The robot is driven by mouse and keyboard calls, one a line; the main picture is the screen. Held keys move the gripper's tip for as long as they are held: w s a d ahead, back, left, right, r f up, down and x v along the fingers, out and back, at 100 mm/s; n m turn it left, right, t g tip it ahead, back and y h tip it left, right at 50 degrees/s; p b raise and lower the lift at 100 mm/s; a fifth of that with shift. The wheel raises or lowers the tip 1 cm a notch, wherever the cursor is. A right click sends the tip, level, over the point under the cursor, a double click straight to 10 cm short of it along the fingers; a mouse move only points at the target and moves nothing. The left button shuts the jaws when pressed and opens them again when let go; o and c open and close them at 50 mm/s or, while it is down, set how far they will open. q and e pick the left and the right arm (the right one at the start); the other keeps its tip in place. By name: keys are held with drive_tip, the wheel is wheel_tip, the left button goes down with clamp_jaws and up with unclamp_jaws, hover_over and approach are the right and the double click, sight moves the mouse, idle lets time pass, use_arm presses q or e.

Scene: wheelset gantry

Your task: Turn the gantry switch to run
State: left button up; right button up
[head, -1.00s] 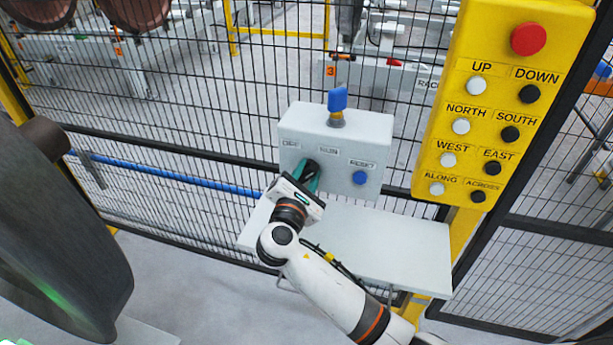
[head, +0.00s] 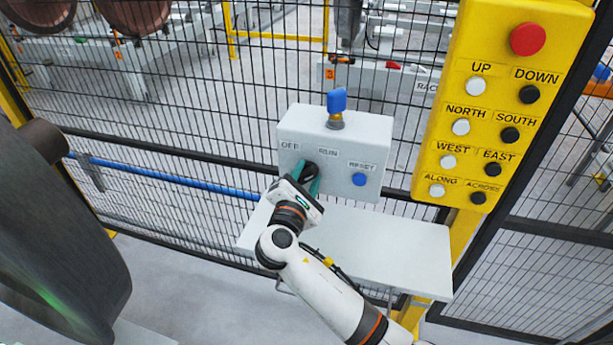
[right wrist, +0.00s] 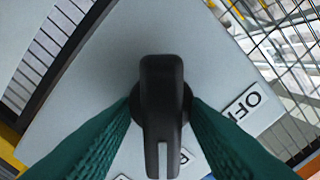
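The grey switch box (head: 345,138) stands on a shelf by the mesh fence, labelled OFF, RUN and RESET. Its black rotary switch (head: 309,171) sits below the OFF and RUN labels. My right gripper (head: 308,177) is at the switch, with one teal finger on each side. My left gripper is not in view.
A blue reset button (head: 359,180) is right of the switch, and a blue-topped fitting (head: 337,105) stands on the box. A yellow pendant (head: 500,110) with several buttons hangs at the right. The white shelf (head: 390,250) is below the box; the mesh fence is behind.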

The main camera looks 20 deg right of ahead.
drive_tip(key=b+v, duration=0.2)
drive_tip(key=v, duration=1)
